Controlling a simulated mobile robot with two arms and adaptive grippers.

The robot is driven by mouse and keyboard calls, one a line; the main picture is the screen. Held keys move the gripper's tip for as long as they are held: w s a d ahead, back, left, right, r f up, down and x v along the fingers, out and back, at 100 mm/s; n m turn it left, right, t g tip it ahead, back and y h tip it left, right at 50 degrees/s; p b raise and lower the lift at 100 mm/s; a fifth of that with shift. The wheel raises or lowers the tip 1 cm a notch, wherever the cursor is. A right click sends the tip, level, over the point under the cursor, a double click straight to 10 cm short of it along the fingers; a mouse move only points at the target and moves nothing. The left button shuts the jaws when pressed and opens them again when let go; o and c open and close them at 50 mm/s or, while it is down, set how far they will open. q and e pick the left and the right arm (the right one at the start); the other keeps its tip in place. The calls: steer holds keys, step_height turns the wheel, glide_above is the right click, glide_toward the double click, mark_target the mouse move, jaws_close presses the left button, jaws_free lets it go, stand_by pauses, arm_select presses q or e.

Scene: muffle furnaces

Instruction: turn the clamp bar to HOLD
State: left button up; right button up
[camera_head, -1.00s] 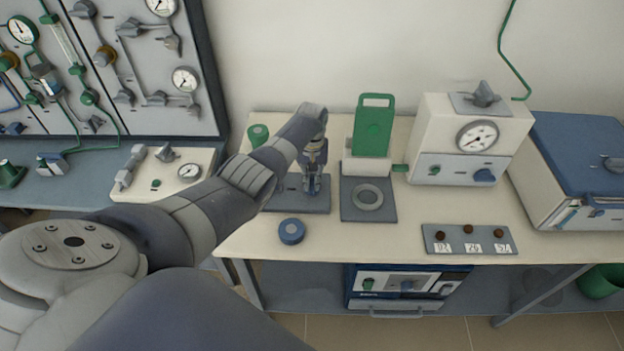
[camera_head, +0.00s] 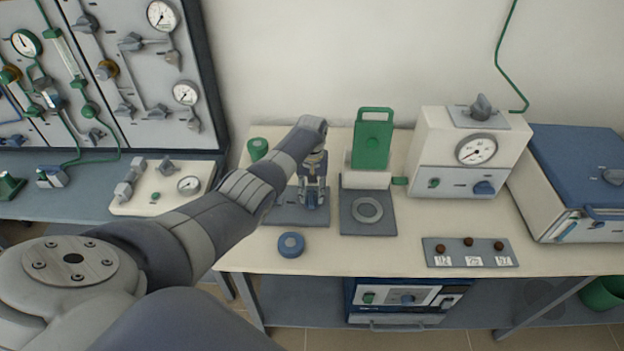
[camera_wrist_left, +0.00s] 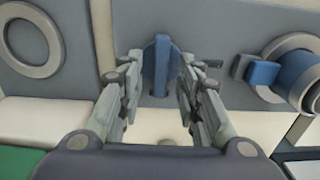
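My left gripper (camera_head: 313,196) is over a dark grey plate (camera_head: 284,215) on the bench, pointing down. In the left wrist view its two fingers (camera_wrist_left: 160,85) stand apart. Between them is an upright blue bar on a round blue base (camera_wrist_left: 161,65), which looks like the clamp bar. A gap shows on both sides of the bar, so the fingers do not appear to grip it. In the head view the arm and gripper largely hide the bar. I cannot read a HOLD mark. My right gripper is not in view.
Right of the plate is another grey plate with a ring (camera_head: 367,210) and a green upright handle (camera_head: 373,140). A blue round cap (camera_head: 291,245) lies in front. A white gauge unit (camera_head: 470,155) and a label strip with brown knobs (camera_head: 469,252) are further right.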

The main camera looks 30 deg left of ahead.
mark_target(312, 195)
arm_select(q)
step_height(312, 195, up, 12)
steer(key=shift+f, duration=0.2)
stand_by(0.9)
